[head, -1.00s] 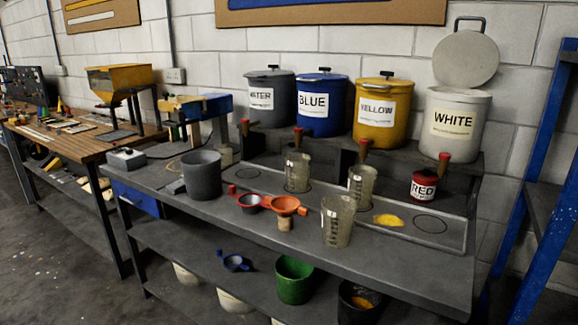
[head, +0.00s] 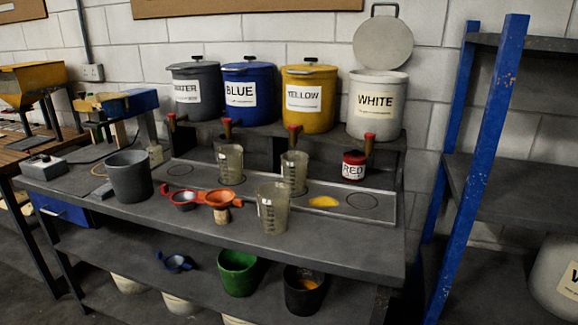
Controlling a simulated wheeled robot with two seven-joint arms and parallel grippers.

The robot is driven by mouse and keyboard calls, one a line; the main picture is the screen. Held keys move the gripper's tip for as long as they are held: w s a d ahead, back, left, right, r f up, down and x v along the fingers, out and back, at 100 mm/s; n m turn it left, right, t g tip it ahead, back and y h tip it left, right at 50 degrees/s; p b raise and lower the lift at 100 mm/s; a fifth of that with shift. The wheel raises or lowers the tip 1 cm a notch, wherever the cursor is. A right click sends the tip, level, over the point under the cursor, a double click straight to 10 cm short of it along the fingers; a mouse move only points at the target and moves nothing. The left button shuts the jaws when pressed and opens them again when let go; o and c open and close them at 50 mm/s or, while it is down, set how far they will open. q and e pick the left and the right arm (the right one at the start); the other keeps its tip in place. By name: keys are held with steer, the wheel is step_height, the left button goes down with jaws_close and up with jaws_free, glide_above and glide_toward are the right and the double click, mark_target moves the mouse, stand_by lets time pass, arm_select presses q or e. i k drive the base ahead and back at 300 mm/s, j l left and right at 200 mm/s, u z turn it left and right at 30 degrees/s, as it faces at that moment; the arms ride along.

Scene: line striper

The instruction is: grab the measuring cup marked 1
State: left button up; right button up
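Three clear measuring cups stand upright on the grey workbench (head: 330,252). One measuring cup (head: 230,165) is at the back left in the tray, under the blue container. A second measuring cup (head: 294,174) is to its right, under the yellow container. A third measuring cup (head: 272,208) stands nearer the front, outside the tray. Marks show on the cups, but they are too small to tell which one carries a 1. Neither of my grippers is in view.
Water, blue, yellow and white containers (head: 375,105) stand on a raised shelf behind. A grey bucket (head: 129,177), red and orange funnels (head: 222,199) and a red tin (head: 354,166) are on the bench. A blue-framed rack (head: 478,165) stands right. The bench's front right is clear.

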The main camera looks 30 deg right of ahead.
mark_target(294, 164)
steer(key=l+z, duration=0.15)
steer(key=l, duration=0.25)
steer(key=i+l+z, duration=0.1)
steer(key=l, duration=0.3)
steer(key=i+l+z, duration=0.15)
steer(key=l, duration=0.25)
steer(key=l+z, duration=0.1)
steer(key=l, duration=0.3)
steer(key=i+l+z, duration=0.15)
steer(key=l, duration=0.25)
steer(key=i+l+z, duration=0.1)
steer(key=l, duration=0.25)
steer(key=i, duration=0.1)
